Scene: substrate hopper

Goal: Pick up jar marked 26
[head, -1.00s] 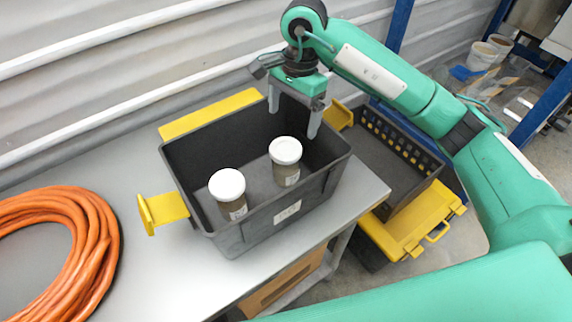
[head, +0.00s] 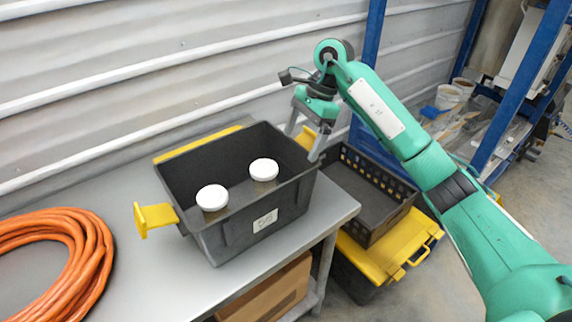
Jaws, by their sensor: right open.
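Two jars with white lids stand upright in a dark grey bin (head: 225,236) on the table. One jar (head: 212,197) is nearer the left front, the other (head: 264,169) is further back and right. The bin wall hides most of their bodies, and no number on either can be read. My right gripper (head: 304,146) is open and empty, fingers pointing down, at the bin's back right corner, apart from both jars. My left gripper is not in view.
A coiled orange hose (head: 85,250) lies on the grey table (head: 140,270) at left. The bin has yellow handles (head: 155,217). A black crate (head: 375,200) and a yellow-lidded case (head: 385,262) stand right of the table. A corrugated wall is behind.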

